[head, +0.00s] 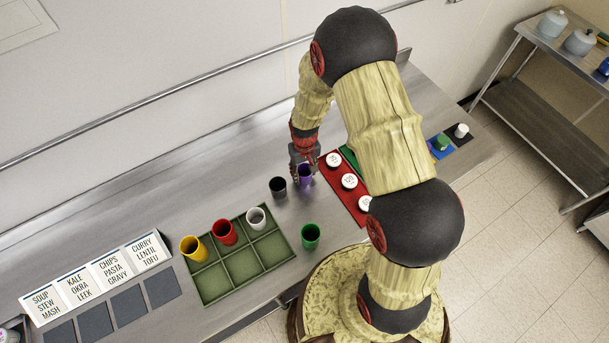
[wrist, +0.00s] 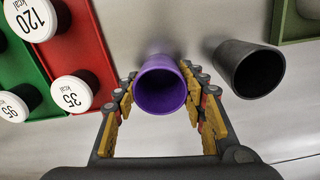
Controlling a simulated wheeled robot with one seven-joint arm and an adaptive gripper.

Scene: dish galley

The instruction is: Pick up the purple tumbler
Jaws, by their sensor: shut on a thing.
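The purple tumbler (head: 305,174) stands upright on the steel counter, just left of the red strip. My gripper (head: 303,160) is around it, with a finger on each side. In the wrist view the purple tumbler (wrist: 160,92) sits between the yellow-padded fingers of my gripper (wrist: 161,97), which is shut on it. Its open mouth faces the camera and looks empty. I cannot tell whether its base is clear of the counter.
A black tumbler (head: 278,187) stands close left of the purple one. A green tumbler (head: 311,235) is nearer the front. A green divided tray (head: 240,285) holds yellow, red and white tumblers. The red strip (head: 336,187) carries white-topped pieces. Bare counter lies behind.

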